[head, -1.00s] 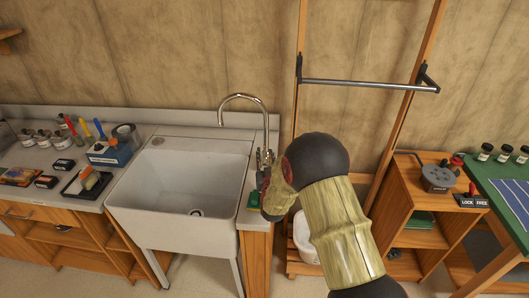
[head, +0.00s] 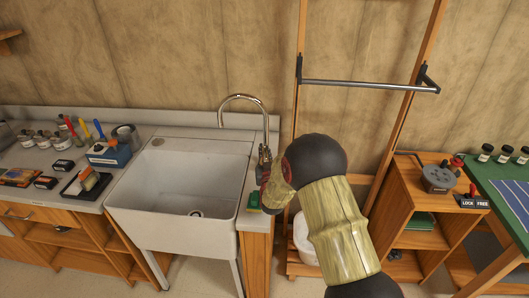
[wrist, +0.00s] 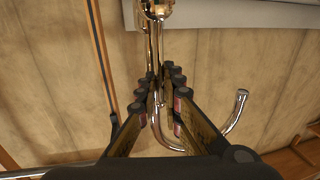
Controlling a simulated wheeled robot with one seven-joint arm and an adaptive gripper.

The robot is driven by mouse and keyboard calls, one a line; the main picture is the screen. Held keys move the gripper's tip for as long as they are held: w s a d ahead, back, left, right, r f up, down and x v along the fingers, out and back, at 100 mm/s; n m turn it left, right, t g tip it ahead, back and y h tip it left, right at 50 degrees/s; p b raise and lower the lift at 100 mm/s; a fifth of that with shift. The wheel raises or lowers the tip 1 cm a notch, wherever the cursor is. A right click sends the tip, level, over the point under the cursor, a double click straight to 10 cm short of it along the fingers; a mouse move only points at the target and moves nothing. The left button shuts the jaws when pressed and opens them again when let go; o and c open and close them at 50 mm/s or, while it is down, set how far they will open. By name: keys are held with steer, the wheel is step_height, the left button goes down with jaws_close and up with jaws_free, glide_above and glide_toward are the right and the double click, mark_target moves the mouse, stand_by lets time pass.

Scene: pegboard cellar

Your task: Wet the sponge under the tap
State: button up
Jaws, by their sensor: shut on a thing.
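The chrome tap (head: 243,97) rises at the sink's back right corner, its curved spout over the white sink (head: 190,175). No water shows at the spout. My gripper (head: 265,160) is at the tap's lower upright part. In the wrist view my gripper (wrist: 160,85) is shut on a slim chrome part of the tap (wrist: 165,135); whether this is a lever or the pipe is unclear. A small green block (head: 254,201), possibly the sponge, lies on the counter right of the sink.
The black tray (head: 72,190), a blue box (head: 113,158) and several jars stand on the left counter. A wooden cabinet (head: 425,215) and a green-topped table (head: 505,190) are at right. A metal rail (head: 370,85) crosses the wall. The sink basin is empty.

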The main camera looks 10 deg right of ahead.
jaws_close()
stand_by(0.3)
steer(key=shift+w+a+n, duration=0.2)
steer(key=shift+a+n, duration=0.35)
steer(key=shift+n, duration=0.15)
steer(key=o, duration=0.6)
jaws_free()
steer(key=shift+o, duration=0.2)
steer(key=s+a, duration=0.1)
steer(key=s, duration=1.1)
steer(key=shift+a+r, duration=0.15)
steer(key=shift+a, duration=0.05)
